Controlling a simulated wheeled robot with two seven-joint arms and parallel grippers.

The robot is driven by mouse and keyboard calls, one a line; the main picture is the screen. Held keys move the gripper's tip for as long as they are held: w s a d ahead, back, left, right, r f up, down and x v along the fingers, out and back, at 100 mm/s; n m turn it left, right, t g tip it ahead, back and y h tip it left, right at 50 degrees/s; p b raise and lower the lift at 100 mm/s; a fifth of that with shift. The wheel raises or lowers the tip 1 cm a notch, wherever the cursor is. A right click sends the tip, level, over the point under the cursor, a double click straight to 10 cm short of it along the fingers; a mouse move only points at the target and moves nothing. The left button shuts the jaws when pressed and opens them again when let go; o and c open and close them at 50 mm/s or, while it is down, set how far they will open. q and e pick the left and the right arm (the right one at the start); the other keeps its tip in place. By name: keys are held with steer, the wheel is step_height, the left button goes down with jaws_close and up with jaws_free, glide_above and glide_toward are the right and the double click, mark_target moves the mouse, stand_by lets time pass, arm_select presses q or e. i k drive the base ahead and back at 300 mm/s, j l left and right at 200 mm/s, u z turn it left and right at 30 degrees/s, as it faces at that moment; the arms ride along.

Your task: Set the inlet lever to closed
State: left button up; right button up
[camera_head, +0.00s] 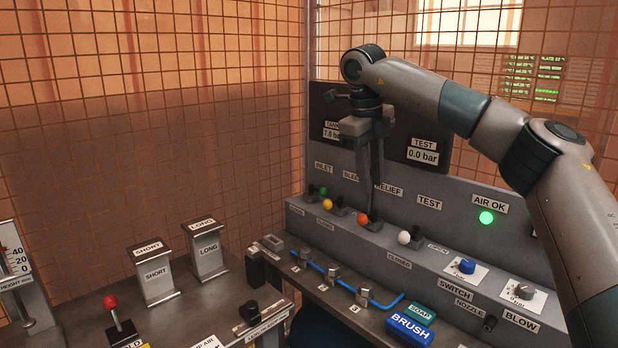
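The inlet lever has a green knob (323,190) and stands under the INLET label (323,168) at the left end of the grey valve panel. Its handle appears tilted to the right; I cannot read the small position labels by it clearly. My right gripper (372,205) points down in front of the panel, to the right of the green knob and close to the orange knob (362,219). It seems to hold nothing; its two fingers overlap in this view, so their gap is unclear. My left gripper is out of view.
A yellow knob (328,204) sits just beside the green one, and a white knob (404,237) stands further right. A wire mesh fence (150,60) rises behind. The lower bench holds blocks (207,249), a blue hose (345,285) and a BRUSH (410,329).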

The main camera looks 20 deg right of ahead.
mark_target(323, 192)
steer(key=i, duration=1.3)
